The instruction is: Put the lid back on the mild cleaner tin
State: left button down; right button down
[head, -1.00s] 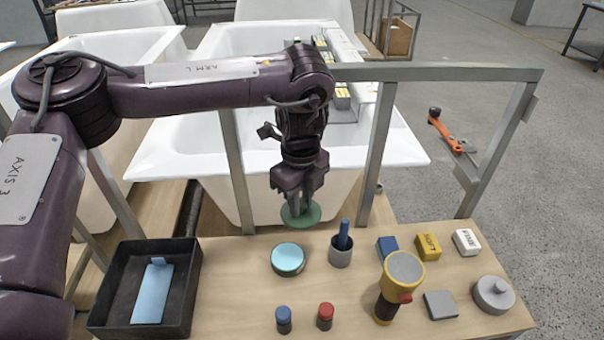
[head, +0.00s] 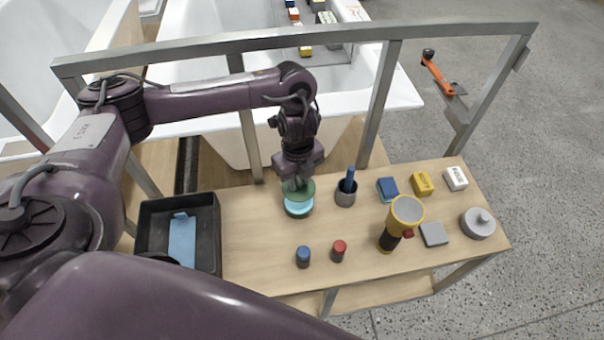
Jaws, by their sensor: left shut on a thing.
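My left gripper (head: 297,184) is shut on a green round lid (head: 306,188), pointing down. The lid is over the back part of a round tin (head: 299,213) with light blue contents, which stands on the wooden bench. The front of the tin's light blue top still shows below the lid. I cannot tell whether lid and tin touch. The gripper partly hides the lid. My right gripper is not in view.
A grey cup (head: 346,195) with a blue handle stands close right of the tin. Blue (head: 303,257) and red-capped (head: 338,251) bottles stand in front. A yellow lamp-like tool (head: 405,214) is further right, a black tray (head: 208,219) left. A metal rail (head: 300,38) runs behind.

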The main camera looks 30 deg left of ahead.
aim_at(299, 191)
pick_arm(q)
jog(key=shift+f+b, duration=2.5)
jog(key=shift+f, duration=0.45)
jog(key=shift+r+p, duration=0.1)
jog(key=shift+p, duration=0.4)
jog(key=shift+f, duration=0.2)
jog(key=shift+p, duration=0.35)
jog(key=c, duration=0.7)
grip_release()
jog(key=shift+o, duration=0.2)
